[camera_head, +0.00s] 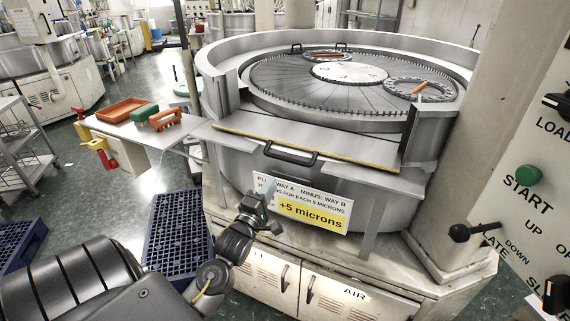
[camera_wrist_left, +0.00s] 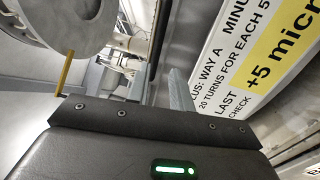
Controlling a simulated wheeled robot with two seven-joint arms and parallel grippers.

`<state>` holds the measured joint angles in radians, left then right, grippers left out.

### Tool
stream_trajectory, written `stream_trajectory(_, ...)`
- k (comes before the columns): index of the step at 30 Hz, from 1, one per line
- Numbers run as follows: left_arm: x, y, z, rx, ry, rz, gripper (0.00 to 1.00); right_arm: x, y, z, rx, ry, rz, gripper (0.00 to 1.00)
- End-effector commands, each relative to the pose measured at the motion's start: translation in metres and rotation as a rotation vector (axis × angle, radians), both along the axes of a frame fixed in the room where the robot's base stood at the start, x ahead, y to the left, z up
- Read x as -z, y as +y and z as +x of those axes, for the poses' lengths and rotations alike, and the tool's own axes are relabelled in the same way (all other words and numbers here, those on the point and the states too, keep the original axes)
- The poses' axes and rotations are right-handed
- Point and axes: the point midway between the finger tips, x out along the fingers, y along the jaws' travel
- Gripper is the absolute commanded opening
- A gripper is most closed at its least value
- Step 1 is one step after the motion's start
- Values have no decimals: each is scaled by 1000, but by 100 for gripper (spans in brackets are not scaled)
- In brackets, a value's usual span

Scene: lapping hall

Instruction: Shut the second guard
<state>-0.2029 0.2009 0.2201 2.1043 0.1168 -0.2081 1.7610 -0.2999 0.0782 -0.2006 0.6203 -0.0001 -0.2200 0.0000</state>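The guard that shows is a flat grey panel (camera_head: 330,147) with a yellow-edged front, at the front of the round lapping machine. It lies in the gap between two wall ends and leaves the plate in view behind it. A black bar handle (camera_head: 290,156) sits at its front edge. Which guard counts as second I cannot tell. My left gripper (camera_head: 267,190) is below and left of the handle, in front of the sign, apart from the handle. Its fingers are seen nearly edge-on, and one grey finger shows in the left wrist view (camera_wrist_left: 180,92). My right gripper is out of view.
A white side shelf (camera_head: 185,137) holds an orange tray (camera_head: 122,110) and brushes. The "+5 microns" sign (camera_head: 303,204) hangs under the guard. A control panel with a green START button (camera_head: 529,175) stands right. Blue crates (camera_head: 176,235) are on the floor at left.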

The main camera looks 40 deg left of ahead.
Motion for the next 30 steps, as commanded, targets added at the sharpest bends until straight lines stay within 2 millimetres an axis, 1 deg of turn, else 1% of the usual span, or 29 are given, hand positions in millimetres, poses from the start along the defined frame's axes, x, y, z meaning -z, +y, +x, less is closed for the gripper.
stream_trajectory(1, -4, 0, -1, 2, -9, -7, 23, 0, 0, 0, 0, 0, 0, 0)
stream_trajectory(5, -5, 1, 1, 2, -12, -9, 23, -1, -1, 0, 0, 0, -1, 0)
stream_trajectory(8, -8, 3, 9, 2, -12, -8, 23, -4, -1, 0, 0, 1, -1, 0)
stream_trajectory(11, -12, 7, 24, 2, -12, -6, 23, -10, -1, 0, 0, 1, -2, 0)
stream_trajectory(18, -20, 18, 68, 2, -9, -6, 23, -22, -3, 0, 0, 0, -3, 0)
stream_trajectory(21, -23, 21, 82, 3, -10, -5, 23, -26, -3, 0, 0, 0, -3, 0)
stream_trajectory(25, -24, 25, 95, 2, -9, -7, 23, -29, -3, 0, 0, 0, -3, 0)
stream_trajectory(30, -24, 26, 102, 3, -9, -7, 23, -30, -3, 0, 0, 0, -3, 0)
